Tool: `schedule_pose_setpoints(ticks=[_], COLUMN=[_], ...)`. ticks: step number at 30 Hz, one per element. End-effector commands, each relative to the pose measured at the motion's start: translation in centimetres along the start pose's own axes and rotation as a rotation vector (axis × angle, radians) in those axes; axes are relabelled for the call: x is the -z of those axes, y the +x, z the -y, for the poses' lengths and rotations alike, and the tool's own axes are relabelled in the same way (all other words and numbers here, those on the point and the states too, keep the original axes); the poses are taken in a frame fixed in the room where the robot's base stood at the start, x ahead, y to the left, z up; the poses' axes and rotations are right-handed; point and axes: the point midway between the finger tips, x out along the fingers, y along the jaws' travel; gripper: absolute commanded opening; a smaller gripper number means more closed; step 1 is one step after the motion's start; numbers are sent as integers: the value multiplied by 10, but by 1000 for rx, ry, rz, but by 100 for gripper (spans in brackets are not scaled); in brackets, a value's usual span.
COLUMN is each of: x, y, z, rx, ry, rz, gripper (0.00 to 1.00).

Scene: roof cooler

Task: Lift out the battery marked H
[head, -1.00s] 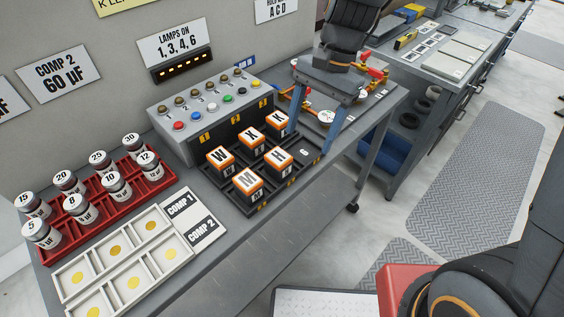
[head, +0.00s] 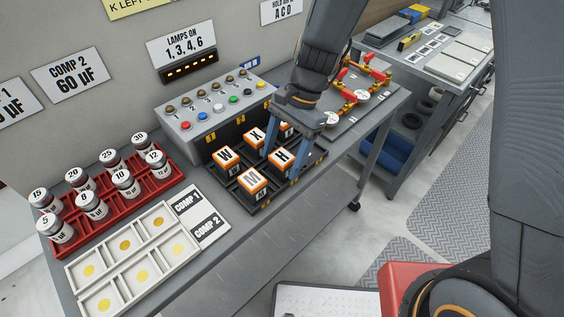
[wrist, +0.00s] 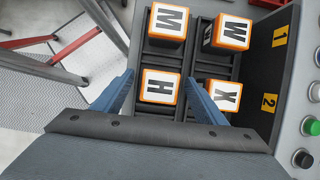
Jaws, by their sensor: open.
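The battery marked H (head: 282,157) is a dark block with an orange-rimmed white top, upright in the dark battery tray (head: 268,208). In the wrist view the H battery (wrist: 159,88) shows between my two blue fingers. My gripper (head: 283,164) is open and points down over it, one finger on each side. In the wrist view my gripper (wrist: 160,78) has its right finger over the gap between H and the battery marked X (wrist: 224,96). I cannot tell how far down the fingertips reach. Nothing is held.
Batteries marked M (head: 252,181) and W (head: 226,157) stand close beside H in the tray; another is mostly hidden behind my gripper. A button panel (head: 205,118) stands behind. A red rack (head: 115,205) of capacitors and a white tray (head: 193,258) lie left; red-handled valves (head: 350,97) right.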

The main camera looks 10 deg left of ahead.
Motion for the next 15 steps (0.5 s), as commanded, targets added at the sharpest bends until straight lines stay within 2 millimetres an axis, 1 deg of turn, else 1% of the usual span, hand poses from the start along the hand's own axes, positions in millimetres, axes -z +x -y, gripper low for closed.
schedule_pose_setpoints(ticks=[4, 5, 6, 14, 15], x=[0, 0, 0, 0, 0], y=[0, 0, 0, 0, -1], z=[0, 0, 0, 0, 0], rx=[0, 0, 1, 1, 1], ry=[0, 0, 0, 0, 0], rz=[0, 0, 0, 0, 0], gripper=[66, 62, 56, 12, 12])
